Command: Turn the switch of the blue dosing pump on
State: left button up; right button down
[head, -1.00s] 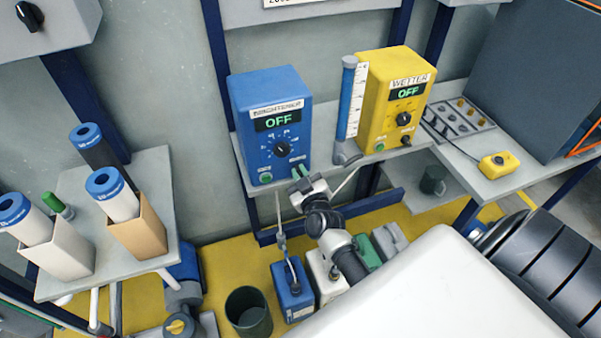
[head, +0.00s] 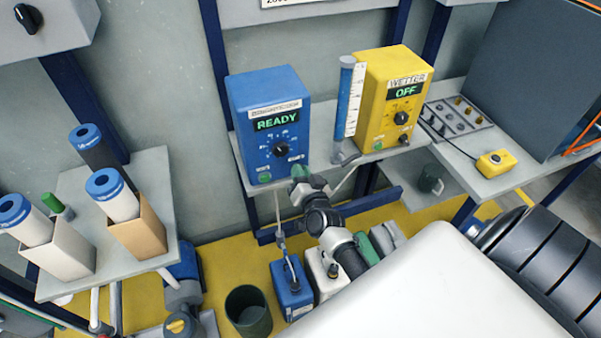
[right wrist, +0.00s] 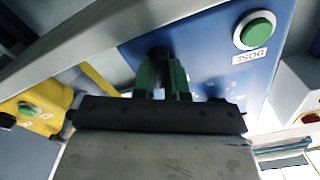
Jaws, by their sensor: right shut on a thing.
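The blue dosing pump (head: 270,115) stands on the grey shelf, and its display (head: 277,121) reads READY in green. A black dial (head: 281,149) and a green button (head: 265,178) are on its front. My right gripper (head: 300,171) is at the lower right corner of that front. In the right wrist view its green fingers (right wrist: 163,76) are shut on the pump's switch, which they hide. The green button marked DOSE (right wrist: 256,29) is clear of the fingers there. My left gripper is not in view.
The yellow wetter pump (head: 394,95), its display reading OFF, stands to the right behind a blue measuring tube (head: 349,110). Blue (head: 292,292) and white canisters sit below the shelf (head: 235,150). A dark bin (head: 249,312) stands on the yellow floor.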

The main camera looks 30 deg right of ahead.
jog(key=shift+m, duration=0.6)
jog(key=c, duration=1.2)
grip_release()
jog(key=shift+o, duration=0.2)
jog(key=v, duration=1.1)
jog(key=shift+b, duration=0.45)
jog(key=shift+w+d+f, duration=0.1)
